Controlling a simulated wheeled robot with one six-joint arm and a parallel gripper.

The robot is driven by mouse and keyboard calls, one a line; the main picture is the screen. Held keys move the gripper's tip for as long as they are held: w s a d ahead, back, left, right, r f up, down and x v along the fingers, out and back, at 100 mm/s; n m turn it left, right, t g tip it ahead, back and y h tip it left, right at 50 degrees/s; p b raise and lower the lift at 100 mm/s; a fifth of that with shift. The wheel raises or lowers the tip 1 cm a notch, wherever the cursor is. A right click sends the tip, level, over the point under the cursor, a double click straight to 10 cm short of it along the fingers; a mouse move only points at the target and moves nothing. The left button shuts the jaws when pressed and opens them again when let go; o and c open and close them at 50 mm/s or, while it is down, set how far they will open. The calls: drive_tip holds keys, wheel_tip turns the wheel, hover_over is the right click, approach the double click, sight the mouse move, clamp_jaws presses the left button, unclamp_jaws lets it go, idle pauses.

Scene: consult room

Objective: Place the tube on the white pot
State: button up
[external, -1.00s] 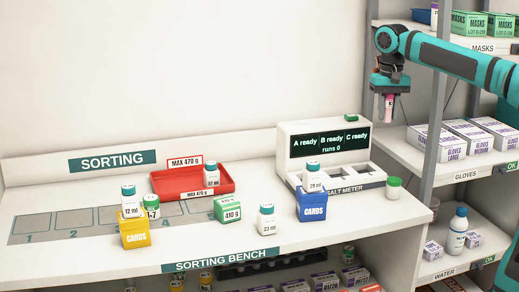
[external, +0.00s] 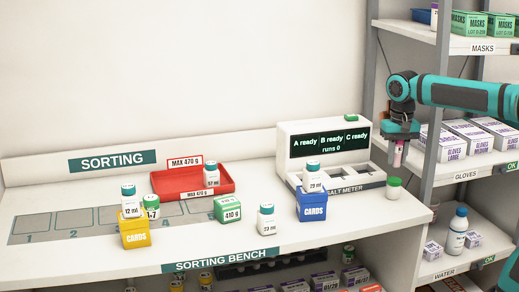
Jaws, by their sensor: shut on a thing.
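My gripper (external: 400,143) is at the right, over the bench's right end, pointing down. It is shut on a small pink and white tube (external: 398,156), which hangs upright below the fingers. A small white pot with a green lid (external: 393,190) stands on the bench right of the salt meter. In the picture the tube is just above this pot, with a small gap between them. How far apart they are in depth I cannot tell.
The salt meter (external: 300,144) stands just left of the pot. A blue cards box (external: 312,207), white bottles and a red tray (external: 180,188) stand further left. A shelf post (external: 437,110) and glove boxes (external: 468,140) are close on the right.

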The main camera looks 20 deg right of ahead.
sight(396, 167)
drive_tip(key=shift+f, duration=1.85)
drive_tip(key=shift+f, duration=0.2)
drive_tip(key=o, duration=1)
drive_tip(key=shift+c, duration=0.2)
drive_tip(key=shift+r, duration=0.1)
wheel_tip(396, 167, up, 12)
drive_tip(key=shift+r, duration=0.1)
